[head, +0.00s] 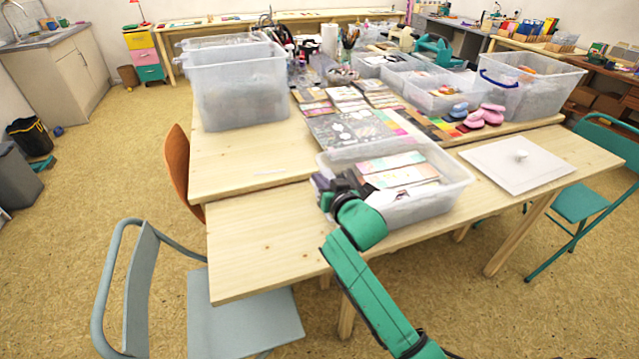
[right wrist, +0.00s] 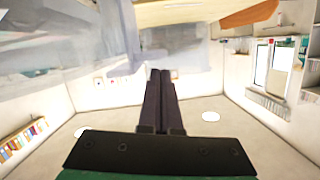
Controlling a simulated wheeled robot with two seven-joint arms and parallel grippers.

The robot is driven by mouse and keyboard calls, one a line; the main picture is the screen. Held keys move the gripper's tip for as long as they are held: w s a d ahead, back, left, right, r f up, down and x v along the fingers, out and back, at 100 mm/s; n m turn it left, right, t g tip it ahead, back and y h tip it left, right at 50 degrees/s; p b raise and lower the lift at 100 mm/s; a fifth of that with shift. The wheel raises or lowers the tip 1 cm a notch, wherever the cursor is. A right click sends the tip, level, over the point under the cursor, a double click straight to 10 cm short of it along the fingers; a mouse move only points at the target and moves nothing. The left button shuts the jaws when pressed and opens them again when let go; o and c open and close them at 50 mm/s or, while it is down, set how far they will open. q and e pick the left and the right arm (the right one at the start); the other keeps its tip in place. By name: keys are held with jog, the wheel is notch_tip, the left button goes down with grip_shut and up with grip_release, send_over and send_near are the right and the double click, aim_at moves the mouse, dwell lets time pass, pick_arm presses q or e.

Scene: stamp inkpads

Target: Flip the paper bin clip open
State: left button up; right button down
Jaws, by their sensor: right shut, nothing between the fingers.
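The paper bin (head: 445,196) is a clear plastic box with colored paper packs (head: 398,172) inside, standing open on the front wooden table. My right gripper (head: 338,188) is at the bin's left front corner, its dark fingers close to the wall; I cannot tell if they touch it. In the right wrist view the fingers (right wrist: 160,88) are shut with nothing between them, and a blurred translucent wall shows at upper left. The bin's clip cannot be made out; the gripper and arm cover that part of the bin. My left gripper is not in view.
Stamp pads (head: 480,115), card packs and more clear bins (head: 240,90) crowd the table behind. A grey chair (head: 240,310) stands at front left. The front table's left part is bare.

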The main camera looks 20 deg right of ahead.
jog(key=shift+s+a+f, duration=0.1)
jog(key=shift+a+f, duration=0.05)
jog(key=shift+f, duration=0.3)
